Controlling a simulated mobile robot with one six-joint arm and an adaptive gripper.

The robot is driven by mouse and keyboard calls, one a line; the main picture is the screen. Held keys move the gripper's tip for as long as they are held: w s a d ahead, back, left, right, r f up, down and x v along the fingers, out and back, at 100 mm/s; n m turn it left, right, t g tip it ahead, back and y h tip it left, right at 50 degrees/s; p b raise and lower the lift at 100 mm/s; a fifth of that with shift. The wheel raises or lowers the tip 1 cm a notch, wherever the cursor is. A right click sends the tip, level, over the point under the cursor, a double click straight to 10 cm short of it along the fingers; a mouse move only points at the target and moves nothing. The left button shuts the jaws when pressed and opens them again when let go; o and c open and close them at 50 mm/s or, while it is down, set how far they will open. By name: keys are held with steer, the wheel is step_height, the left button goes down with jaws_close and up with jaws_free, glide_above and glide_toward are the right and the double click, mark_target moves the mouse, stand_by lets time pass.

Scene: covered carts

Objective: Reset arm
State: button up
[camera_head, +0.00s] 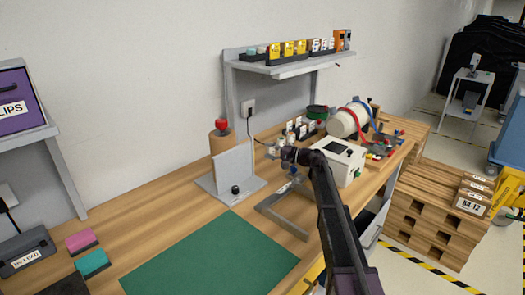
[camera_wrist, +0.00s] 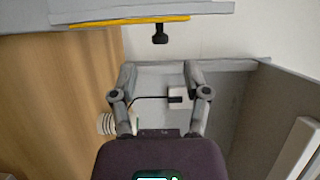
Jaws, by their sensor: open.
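My arm reaches from the lower right of the head view up over the workbench (camera_head: 150,215). My gripper (camera_head: 272,149) is at its far end, above the back part of the bench, left of a white boxy device (camera_head: 345,161). In the wrist view my gripper (camera_wrist: 158,68) has its two fingers apart, with nothing held between them. A white wall socket (camera_wrist: 178,96) with a dark cable shows beyond the fingers. The fingertips are small and partly lost against the clutter in the head view.
A loaded shelf (camera_head: 290,65) hangs above the bench's back. A green mat (camera_head: 210,260) lies clear in front. Stacked pallets (camera_head: 430,215) stand right of the bench.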

steer(key=shift+d, duration=0.3)
